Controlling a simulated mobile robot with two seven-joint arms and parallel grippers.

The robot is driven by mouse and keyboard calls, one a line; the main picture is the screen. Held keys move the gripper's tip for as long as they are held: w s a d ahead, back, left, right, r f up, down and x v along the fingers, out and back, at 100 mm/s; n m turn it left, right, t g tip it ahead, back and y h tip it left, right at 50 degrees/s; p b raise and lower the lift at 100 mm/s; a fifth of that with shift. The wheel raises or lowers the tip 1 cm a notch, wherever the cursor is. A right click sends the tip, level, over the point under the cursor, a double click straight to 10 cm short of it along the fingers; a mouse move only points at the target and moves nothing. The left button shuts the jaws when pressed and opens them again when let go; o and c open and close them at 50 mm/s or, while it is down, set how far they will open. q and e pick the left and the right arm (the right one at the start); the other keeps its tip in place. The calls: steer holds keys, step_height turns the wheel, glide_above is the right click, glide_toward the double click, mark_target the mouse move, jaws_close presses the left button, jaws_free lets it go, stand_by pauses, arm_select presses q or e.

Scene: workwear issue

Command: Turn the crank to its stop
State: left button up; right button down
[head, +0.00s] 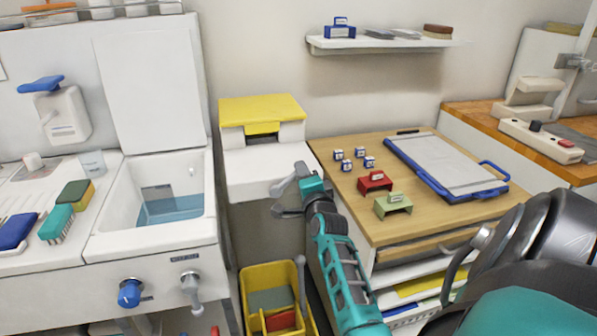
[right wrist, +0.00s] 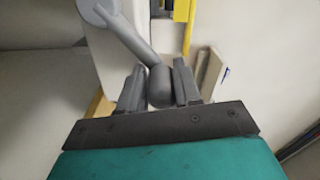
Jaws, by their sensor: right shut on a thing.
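The grey crank (right wrist: 126,32) shows in the right wrist view, its arm slanting down to the right from a hub at the top edge. It ends in a rounded grey handle (right wrist: 159,88). My right gripper (right wrist: 159,90) is shut on that handle, with one finger on each side. In the head view my right gripper (head: 287,198) is at the front of a white unit with a yellow lid (head: 262,112). The gripper hides much of the crank there, and its turn angle is hard to read. My left gripper is out of view.
A sink (head: 170,205) with a blue knob (head: 129,293) is on the left. A yellow bin (head: 258,280) stands below the gripper. A wooden-topped table (head: 345,205) with a clipboard (head: 440,165) and small blocks is close on the right of my right arm.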

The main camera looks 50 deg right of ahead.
steer(key=shift+d+f+m, duration=0.1)
steer(key=shift+m, duration=0.4)
steer(key=c, duration=0.8)
jaws_free()
steer(key=shift+c, duration=0.2)
steer(key=shift+f, duration=0.1)
steer(key=shift+s, duration=0.1)
